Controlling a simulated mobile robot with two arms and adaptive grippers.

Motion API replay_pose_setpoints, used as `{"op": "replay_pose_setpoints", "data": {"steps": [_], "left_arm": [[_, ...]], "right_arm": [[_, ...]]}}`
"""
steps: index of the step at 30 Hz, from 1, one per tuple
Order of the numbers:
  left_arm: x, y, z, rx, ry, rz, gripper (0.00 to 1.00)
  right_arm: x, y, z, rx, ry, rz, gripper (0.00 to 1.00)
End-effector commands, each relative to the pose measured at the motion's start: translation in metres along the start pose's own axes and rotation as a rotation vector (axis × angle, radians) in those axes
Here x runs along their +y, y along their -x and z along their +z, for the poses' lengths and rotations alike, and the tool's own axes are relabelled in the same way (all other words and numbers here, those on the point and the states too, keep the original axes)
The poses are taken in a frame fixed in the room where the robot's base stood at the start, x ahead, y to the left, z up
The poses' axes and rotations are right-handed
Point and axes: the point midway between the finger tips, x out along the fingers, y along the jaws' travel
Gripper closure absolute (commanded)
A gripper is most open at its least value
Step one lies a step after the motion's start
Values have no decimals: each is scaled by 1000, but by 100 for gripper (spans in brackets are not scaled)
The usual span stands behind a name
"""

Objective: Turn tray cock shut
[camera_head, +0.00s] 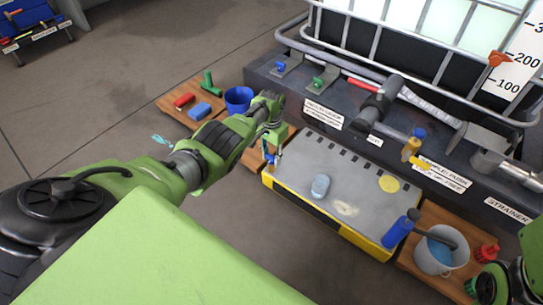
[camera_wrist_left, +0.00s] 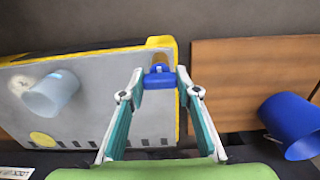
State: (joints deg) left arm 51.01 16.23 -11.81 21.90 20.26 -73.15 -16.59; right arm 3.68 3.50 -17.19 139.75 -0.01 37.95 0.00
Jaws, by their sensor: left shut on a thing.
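The grey tray (camera_head: 305,160) with yellow sides lies on the floor in front of the dark bund. At its left corner is the tray cock, with a blue handle (camera_wrist_left: 159,78) and a brass-coloured body (camera_wrist_left: 160,59) in the left wrist view. My left gripper (camera_head: 271,152) reaches down to that corner in the head view. In the left wrist view its fingers (camera_wrist_left: 159,84) close on both sides of the blue handle. The handle's exact angle is hard to tell. Only part of my right arm shows at the lower right edge of the head view; its gripper is not seen.
A pale blue cup (camera_head: 320,187) and a yellow disc (camera_head: 389,184) are on the tray. A blue bucket (camera_head: 238,99) stands on the left wooden board (camera_head: 168,101). A grey bucket (camera_head: 434,255) and a blue bottle (camera_head: 398,232) stand at the right. The bund (camera_head: 262,78) bounds the far side.

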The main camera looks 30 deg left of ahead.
Motion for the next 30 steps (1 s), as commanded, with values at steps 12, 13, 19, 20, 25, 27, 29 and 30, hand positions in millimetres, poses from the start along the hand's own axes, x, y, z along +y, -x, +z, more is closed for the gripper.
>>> {"op": "replay_pose_setpoints", "data": {"steps": [12,13,19,20,25,27,29,30], "left_arm": [[0,0,0,1,-1,0,53],[0,0,0,1,0,0,53],[0,4,-1,2,0,0,53],[0,5,-1,2,0,0,53],[0,20,-2,4,0,0,53],[-1,28,-1,3,-1,-1,53],[-1,38,-1,5,0,-2,53],[-1,45,-2,5,0,-1,53]], "right_arm": [[0,0,0,-1,0,0,100],[0,0,0,-1,0,0,100],[1,0,0,0,1,2,100],[0,0,0,0,1,2,100],[0,0,0,1,0,1,100],[0,0,0,1,0,1,100],[0,0,0,1,0,1,100],[0,0,0,1,0,1,100]]}}
